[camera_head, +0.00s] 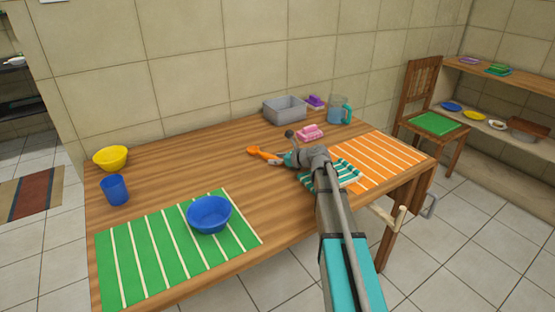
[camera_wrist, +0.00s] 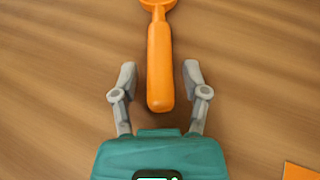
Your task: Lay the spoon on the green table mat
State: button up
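The orange spoon (camera_head: 262,153) lies on the wooden table behind my gripper in the head view. In the wrist view its handle (camera_wrist: 160,65) points toward me, with the end between my gripper's fingers. My gripper (camera_wrist: 157,85) is open, with a gap on each side of the handle. In the head view my gripper (camera_head: 279,159) is low over the table and partly hidden by my arm. The green table mat (camera_head: 150,262) with pale stripes lies at the table's front left. A blue bowl (camera_head: 209,221) stands on its right part.
A yellow bowl (camera_head: 111,158) and blue cup (camera_head: 115,190) stand at the left. A grey bin (camera_head: 285,109), pink sponge (camera_head: 310,132) and blue pitcher (camera_head: 338,112) stand at the back. An orange mat (camera_head: 385,158) lies right, with a striped cloth (camera_head: 345,173) near my arm.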

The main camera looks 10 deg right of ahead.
jog(key=shift+r, duration=0.15)
dwell(0.3)
jog(key=shift+s+d+r+p, duration=0.15)
jog(key=shift+s+p, duration=0.05)
jog(key=shift+p, duration=0.1)
jog(key=p+v, duration=0.4)
jog(key=v, duration=0.7)
jog(key=shift+s+d+r, duration=0.1)
jog(key=shift+s+d, duration=0.05)
